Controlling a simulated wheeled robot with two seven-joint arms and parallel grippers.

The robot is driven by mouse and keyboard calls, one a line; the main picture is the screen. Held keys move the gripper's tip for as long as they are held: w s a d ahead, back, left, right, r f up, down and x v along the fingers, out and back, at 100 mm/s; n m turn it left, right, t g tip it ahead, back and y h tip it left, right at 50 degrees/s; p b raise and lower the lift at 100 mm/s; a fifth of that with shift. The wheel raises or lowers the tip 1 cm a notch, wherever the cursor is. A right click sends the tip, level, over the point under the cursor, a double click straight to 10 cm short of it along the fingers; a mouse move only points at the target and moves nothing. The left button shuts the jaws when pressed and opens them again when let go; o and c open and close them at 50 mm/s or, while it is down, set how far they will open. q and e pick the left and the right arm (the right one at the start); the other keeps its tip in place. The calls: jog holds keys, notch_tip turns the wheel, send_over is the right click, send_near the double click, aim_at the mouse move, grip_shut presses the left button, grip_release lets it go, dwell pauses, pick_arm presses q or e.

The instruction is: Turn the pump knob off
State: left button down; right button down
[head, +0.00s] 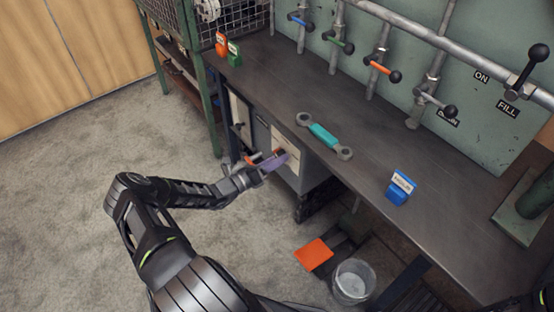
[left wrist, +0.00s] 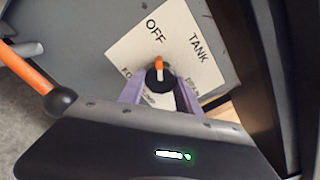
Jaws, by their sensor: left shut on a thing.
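The pump knob (left wrist: 160,80) is black with an orange pointer. It sits on a white label plate (left wrist: 122,48) on the grey cabinet front; the plate also shows in the head view (head: 291,154). The pointer's orange end points up in the left wrist view, toward the word OFF, with TANK to its right. The lower words are partly covered. My left gripper (left wrist: 160,96), with purple fingers, is shut on the knob, one finger on each side. It also shows at the cabinet in the head view (head: 276,161). My right gripper is not in view.
An orange lever with a black ball (left wrist: 62,101) stands left of the knob, close to my gripper. The workbench (head: 255,90) above carries a teal-handled wrench (head: 323,135) and a blue tag block (head: 399,190). A bucket (head: 353,283) and orange pedal (head: 313,253) are below.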

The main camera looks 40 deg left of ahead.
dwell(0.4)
pick_arm(q)
jog(key=c, duration=0.8)
grip_release()
jog(key=shift+c, duration=0.2)
jog(key=p+v, duration=0.1)
jog(key=v, duration=0.6)
jog(key=shift+s, duration=0.4)
